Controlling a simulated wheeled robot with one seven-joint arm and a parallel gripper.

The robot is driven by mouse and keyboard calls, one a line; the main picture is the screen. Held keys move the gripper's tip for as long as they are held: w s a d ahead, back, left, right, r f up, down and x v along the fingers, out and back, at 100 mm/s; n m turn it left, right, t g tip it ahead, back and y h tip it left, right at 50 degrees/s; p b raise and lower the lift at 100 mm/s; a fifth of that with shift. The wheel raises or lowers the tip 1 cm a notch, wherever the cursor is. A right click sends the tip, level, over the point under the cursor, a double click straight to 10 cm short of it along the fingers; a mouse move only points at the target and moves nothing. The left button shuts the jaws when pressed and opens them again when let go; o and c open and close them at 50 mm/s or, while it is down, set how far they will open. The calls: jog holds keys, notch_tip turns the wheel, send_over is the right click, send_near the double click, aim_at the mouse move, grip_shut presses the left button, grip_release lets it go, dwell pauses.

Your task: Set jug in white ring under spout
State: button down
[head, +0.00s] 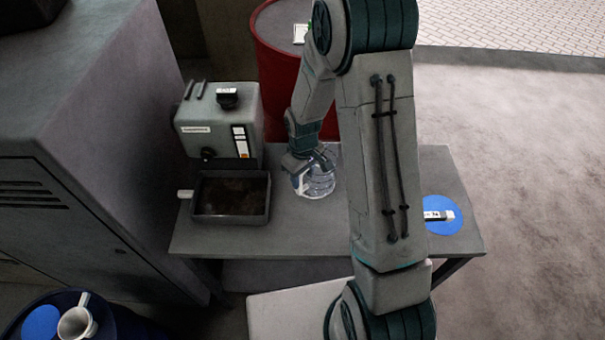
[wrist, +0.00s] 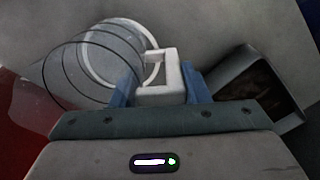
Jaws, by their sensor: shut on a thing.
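The clear jug (head: 320,184) with a white handle (head: 301,184) is on or just above the grey bench, right of the boxy grey machine (head: 222,122). My gripper (head: 303,162) is shut on the jug's handle; the wrist view shows the white handle (wrist: 160,78) between the blue fingers. The clear jug body (wrist: 80,75) is to their left. A white ring (wrist: 88,62) shows through and beyond the jug; I cannot tell whether it is on the bench or part of the jug. I cannot make out the spout clearly.
A grey tray (head: 231,219) with brown contents is in front of the machine. A red drum (head: 277,65) stands behind the bench (head: 300,241). A blue disc (head: 446,226) with a small item lies at the bench's right. A grey cabinet (head: 75,190) is close on the left.

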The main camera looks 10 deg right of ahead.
jog(key=shift+f, duration=0.2)
jog(key=c, duration=0.8)
grip_release()
jog(key=shift+r, duration=0.1)
